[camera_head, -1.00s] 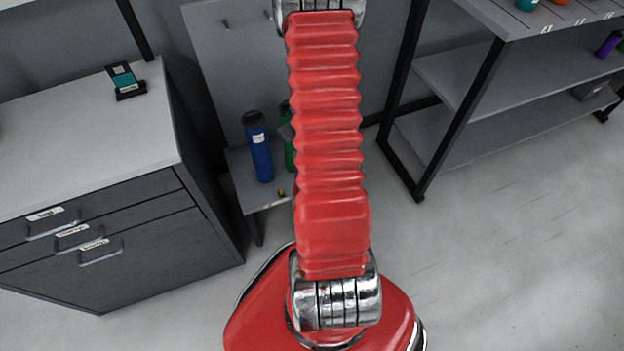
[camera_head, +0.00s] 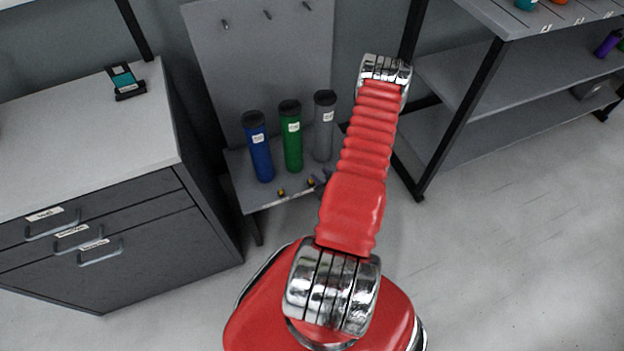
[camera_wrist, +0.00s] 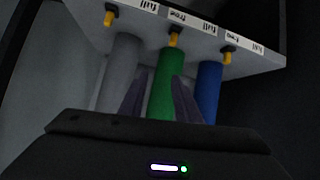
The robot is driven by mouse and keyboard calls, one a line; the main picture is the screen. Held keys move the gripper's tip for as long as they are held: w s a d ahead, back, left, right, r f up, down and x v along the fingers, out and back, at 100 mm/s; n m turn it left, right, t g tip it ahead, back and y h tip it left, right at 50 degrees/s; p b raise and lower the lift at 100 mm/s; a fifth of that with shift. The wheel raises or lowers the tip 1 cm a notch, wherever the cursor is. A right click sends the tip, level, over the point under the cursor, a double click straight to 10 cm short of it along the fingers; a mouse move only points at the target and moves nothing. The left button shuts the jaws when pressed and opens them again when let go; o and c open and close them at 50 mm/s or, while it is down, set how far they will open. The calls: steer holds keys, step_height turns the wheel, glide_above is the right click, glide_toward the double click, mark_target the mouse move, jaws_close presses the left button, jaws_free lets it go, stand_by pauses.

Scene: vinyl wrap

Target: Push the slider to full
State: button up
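In the wrist view, upside down, the left knob (camera_wrist: 110,15) is by the grey tube (camera_wrist: 122,65). The middle knob (camera_wrist: 174,38) is by the green tube (camera_wrist: 166,75), near a "free" label, and the right knob (camera_wrist: 227,55) is by the blue tube (camera_wrist: 208,85), also near "free". "Full" labels (camera_wrist: 207,27) lie to the right of the "free" ones. My gripper (camera_wrist: 160,78) has its fingers apart and empty, clear of the knobs; in the head view my arm mostly hides it.
The blue (camera_head: 259,150), green (camera_head: 291,140) and grey (camera_head: 324,130) tubes stand on the shelf before a pegged grey panel (camera_head: 255,55). A drawer cabinet (camera_head: 110,250) stands left, a black-framed rack (camera_head: 455,130) right. The floor at right is clear.

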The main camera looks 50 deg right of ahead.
steer(key=m+t+h, duration=0.2)
glide_toward(312, 181)
step_height(312, 181, up, 2)
steer(key=s+a, duration=0.1)
steer(key=s, duration=0.1)
steer(key=shift+s+a, duration=0.25)
steer(key=shift+w+f, duration=0.1)
steer(key=shift+w, duration=0.05)
steer(key=x, duration=1.3)
steer(key=shift+w+d+f, duration=0.15)
steer(key=shift+f, duration=0.1)
steer(key=shift+c, duration=0.5)
jaws_close()
